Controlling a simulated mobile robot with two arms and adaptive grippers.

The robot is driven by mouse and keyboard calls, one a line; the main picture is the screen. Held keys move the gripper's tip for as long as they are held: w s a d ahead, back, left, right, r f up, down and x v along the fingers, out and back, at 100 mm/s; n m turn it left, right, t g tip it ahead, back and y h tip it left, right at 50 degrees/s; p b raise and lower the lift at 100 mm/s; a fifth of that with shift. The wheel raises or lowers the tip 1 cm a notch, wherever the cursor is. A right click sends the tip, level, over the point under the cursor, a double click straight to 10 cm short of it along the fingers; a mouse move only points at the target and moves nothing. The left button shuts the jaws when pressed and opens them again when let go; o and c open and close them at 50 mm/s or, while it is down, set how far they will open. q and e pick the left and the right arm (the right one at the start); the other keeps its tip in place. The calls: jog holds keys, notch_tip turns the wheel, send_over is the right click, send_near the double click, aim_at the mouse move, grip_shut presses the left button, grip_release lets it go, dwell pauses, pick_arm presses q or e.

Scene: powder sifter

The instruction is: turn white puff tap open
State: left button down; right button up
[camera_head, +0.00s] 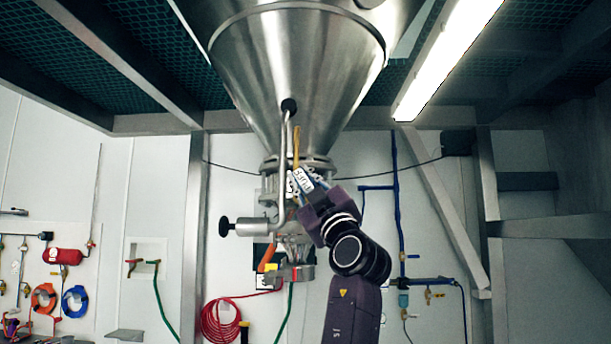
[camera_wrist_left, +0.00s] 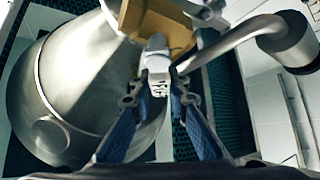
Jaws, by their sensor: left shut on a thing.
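The white puff tap (camera_head: 304,180), with dark lettering on it, sits at the narrow neck below the large steel cone. My left gripper (camera_head: 306,188) reaches up to it from the lower right, and its fingers are shut on the tap. In the left wrist view the white tap (camera_wrist_left: 155,62) stands between the two blue fingertips of my left gripper (camera_wrist_left: 158,90), beside a brass-coloured fitting (camera_wrist_left: 160,18). The fingers and the wrist hide part of the tap in the head view. My right gripper is not in view.
The steel cone (camera_head: 297,70) hangs overhead. A bent steel pipe (camera_head: 283,150) runs close to the tap on its left and also crosses the left wrist view (camera_wrist_left: 235,38). A black knob (camera_head: 225,227) sticks out at the left. A red hose coil (camera_head: 220,320) hangs on the wall behind.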

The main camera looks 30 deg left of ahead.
pick_arm(q)
jog(key=shift+a+f+n+g, duration=0.1)
jog(key=shift+n+g, duration=0.4)
jog(key=c, duration=1.8)
grip_release()
jog(key=shift+c, duration=0.2)
jog(key=v, duration=1.2)
